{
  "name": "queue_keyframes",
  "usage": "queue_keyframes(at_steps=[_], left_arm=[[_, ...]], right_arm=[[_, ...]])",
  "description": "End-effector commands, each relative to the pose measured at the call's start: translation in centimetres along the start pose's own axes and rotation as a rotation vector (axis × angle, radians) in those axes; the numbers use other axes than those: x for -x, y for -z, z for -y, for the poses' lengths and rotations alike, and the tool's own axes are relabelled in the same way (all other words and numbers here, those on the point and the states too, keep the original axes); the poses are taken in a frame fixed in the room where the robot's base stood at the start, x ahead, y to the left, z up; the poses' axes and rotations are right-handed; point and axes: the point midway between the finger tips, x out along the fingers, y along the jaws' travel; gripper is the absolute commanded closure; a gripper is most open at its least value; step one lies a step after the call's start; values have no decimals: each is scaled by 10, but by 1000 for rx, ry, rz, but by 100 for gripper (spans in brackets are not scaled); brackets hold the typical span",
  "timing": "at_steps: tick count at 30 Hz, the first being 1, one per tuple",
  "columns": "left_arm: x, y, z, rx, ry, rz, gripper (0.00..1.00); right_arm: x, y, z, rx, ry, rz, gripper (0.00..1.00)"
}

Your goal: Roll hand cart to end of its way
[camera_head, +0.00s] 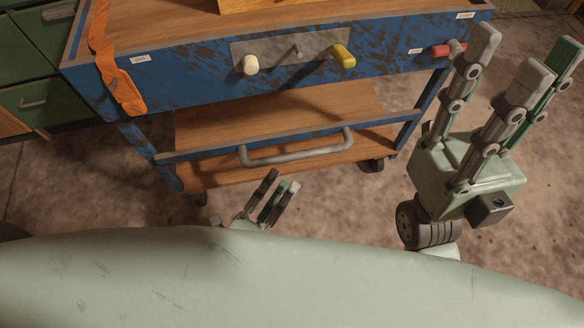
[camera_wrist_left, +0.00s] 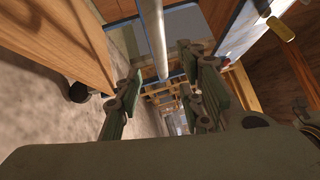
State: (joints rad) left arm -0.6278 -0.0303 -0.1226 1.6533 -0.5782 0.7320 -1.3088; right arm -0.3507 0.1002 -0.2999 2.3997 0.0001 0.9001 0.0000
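The hand cart is a blue, worn cart (camera_head: 190,88) with wooden shelves, standing in front of me. A grey bar handle (camera_head: 296,152) runs along its lower shelf edge. My left gripper (camera_head: 276,184) is below the handle in the head view, its fingers pointing up toward it, apart from it in the picture. In the left wrist view the left gripper (camera_wrist_left: 163,88) has its fingers spread, with a grey bar (camera_wrist_left: 152,38) ahead between them; nothing is gripped. My right gripper (camera_head: 532,60) is open and empty, in front of the cart's right end.
Green drawers (camera_head: 40,105) stand at the left. Bare floor shows right of the cart.

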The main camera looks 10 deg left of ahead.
Motion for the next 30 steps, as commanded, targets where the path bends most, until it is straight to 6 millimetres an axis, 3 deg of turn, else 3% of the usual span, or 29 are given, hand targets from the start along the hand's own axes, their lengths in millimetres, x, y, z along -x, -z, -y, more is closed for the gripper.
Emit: queue_keyframes(at_steps=[7, 30], left_arm=[[23, 0, 0, -1, 0, -1, 64], [25, 0, 0, 0, 0, -1, 64]], right_arm=[[0, 0, 0, 0, 0, -1, 64], [0, 0, 0, 0, 0, -2, 64]])
